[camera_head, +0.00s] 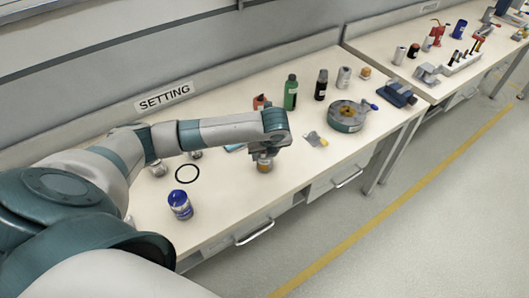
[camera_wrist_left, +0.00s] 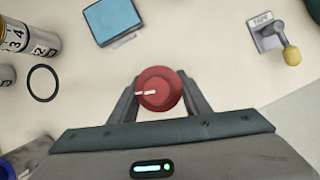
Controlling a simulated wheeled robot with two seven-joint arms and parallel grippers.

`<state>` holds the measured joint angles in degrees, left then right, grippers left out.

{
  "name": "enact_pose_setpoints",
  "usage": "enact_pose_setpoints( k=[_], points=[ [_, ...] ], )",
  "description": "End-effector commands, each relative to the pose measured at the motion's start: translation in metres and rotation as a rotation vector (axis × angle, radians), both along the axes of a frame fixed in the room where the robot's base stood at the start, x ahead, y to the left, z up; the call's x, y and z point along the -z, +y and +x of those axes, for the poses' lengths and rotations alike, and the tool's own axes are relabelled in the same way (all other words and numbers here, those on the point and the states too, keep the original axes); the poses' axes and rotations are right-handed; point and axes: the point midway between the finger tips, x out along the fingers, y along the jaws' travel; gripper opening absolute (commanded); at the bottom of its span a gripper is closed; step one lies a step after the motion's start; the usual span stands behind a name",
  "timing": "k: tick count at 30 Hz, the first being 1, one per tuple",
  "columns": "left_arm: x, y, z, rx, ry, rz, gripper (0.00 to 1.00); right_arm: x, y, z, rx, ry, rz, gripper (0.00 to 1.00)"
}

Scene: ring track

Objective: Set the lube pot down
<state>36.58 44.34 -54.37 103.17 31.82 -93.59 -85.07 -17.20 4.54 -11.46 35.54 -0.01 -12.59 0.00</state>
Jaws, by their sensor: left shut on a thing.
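My left gripper (camera_head: 266,156) points down over the front part of the SETTING bench. It is shut on the lube pot (camera_head: 265,165), a small amber-looking pot just above or on the bench top; I cannot tell whether its base touches. In the left wrist view the pot shows from above as a round red top (camera_wrist_left: 157,90) with a white mark, between the two fingers (camera_wrist_left: 158,100). The pot's sides are mostly hidden there. My right gripper is not in view.
A black ring (camera_head: 187,174) and a blue-lidded jar (camera_head: 180,205) stand to the left. A grey tape piece (camera_head: 316,139) and a round green-grey fixture (camera_head: 347,116) are to the right. A green bottle (camera_head: 291,92) stands behind. The bench's front edge is close.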

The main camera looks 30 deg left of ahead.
Motion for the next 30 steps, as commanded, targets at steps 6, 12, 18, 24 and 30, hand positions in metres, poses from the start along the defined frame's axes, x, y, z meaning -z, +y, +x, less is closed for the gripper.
enact_pose_setpoints(
  k=[6,12,18,24,30],
  points=[
    [0.001,0.000,0.000,0.000,0.000,0.000,0.60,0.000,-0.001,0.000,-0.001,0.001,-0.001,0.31],
    [0.001,0.000,0.000,0.000,0.000,0.000,0.62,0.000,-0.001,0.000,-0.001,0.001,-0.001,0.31],
    [-0.001,0.000,0.000,0.000,-0.001,0.001,0.62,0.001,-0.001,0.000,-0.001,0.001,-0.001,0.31],
    [-0.014,-0.004,-0.003,0.000,-0.002,-0.001,0.62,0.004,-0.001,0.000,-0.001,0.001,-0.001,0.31],
    [-0.042,-0.014,-0.010,0.002,-0.005,-0.001,0.62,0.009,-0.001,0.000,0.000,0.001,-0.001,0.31]
  ],
)
